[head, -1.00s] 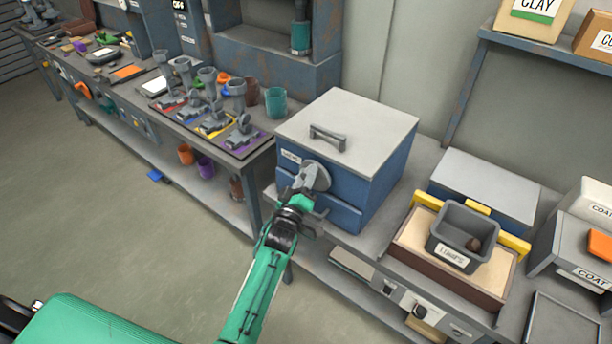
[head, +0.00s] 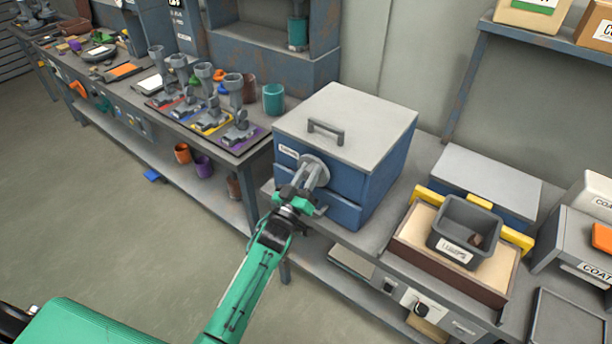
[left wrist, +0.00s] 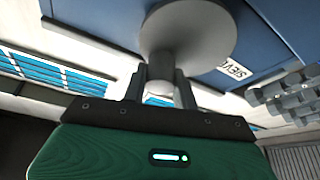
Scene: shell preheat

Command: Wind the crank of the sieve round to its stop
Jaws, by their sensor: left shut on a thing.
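The sieve is a blue box (head: 375,178) with a pale grey lid (head: 360,118) on the bench. Its crank (head: 314,167) is a round grey disc with a knob on the box's front face. My left gripper (head: 304,188) is shut on the crank knob in front of the disc. In the left wrist view the two fingers (left wrist: 159,88) stand on either side of the knob below the disc (left wrist: 190,35), and the sieve's label (left wrist: 235,70) shows at the right. The fingers hide part of the knob. My right gripper is not in view.
A grey bin (head: 466,228) sits over a sand-filled tray (head: 430,252) with yellow bars to the right of the sieve. Several grey figures stand on coloured mats (head: 210,125) to the left. Cups stand behind them. The floor (head: 90,220) at the left is mostly clear.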

